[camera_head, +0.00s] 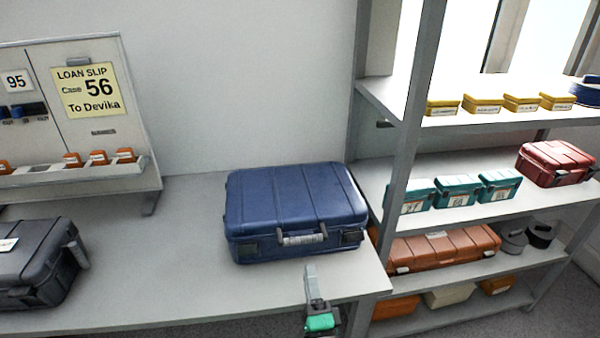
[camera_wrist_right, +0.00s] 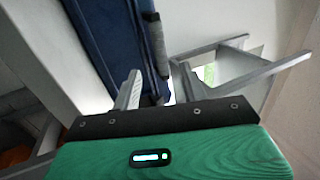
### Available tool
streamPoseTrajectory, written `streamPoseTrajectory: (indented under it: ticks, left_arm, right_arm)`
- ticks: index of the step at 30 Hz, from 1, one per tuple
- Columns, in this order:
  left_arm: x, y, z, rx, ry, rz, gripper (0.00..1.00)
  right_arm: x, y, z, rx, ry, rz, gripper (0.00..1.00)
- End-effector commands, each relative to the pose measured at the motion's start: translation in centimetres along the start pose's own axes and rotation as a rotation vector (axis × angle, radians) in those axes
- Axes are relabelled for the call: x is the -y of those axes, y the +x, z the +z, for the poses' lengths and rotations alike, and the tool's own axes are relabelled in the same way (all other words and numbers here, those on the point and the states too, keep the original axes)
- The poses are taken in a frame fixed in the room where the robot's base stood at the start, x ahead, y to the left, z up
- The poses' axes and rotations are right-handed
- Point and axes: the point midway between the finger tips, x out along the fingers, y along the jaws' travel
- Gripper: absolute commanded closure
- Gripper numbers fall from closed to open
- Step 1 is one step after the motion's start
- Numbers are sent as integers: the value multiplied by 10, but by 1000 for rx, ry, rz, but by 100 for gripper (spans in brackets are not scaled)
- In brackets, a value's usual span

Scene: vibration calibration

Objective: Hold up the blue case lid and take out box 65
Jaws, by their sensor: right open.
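The blue case (camera_head: 290,205) lies flat and closed on the table, its lid down. Its grey handle and dark latches face the front edge. My right gripper (camera_head: 311,272) is just in front of and below the handle, at the table's front edge, and holds nothing. In the right wrist view, the open right gripper (camera_wrist_right: 158,82) points toward the blue case (camera_wrist_right: 100,40), whose handle (camera_wrist_right: 155,45) shows near the fingers. Whether they touch is unclear. Box 65 cannot be made out, and the inside of the case is hidden. My left gripper is not in view.
A dark grey case (camera_head: 35,265) lies at the table's left. A board (camera_head: 75,120) with a loan slip stands behind it. A shelf rack (camera_head: 408,140) on the right holds teal boxes (camera_head: 458,190), yellow boxes and a red case (camera_head: 555,162). The table (camera_head: 165,260) between the cases is clear.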

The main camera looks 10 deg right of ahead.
Motion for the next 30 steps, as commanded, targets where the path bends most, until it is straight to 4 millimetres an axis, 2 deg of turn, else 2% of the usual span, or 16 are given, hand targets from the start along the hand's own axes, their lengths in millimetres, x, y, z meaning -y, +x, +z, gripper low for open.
streamPoseTrajectory:
  ticks: [30]
  left_arm:
    - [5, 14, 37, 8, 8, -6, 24]
  right_arm:
    - [1, 79, 0, 1, -3, -1, 56]
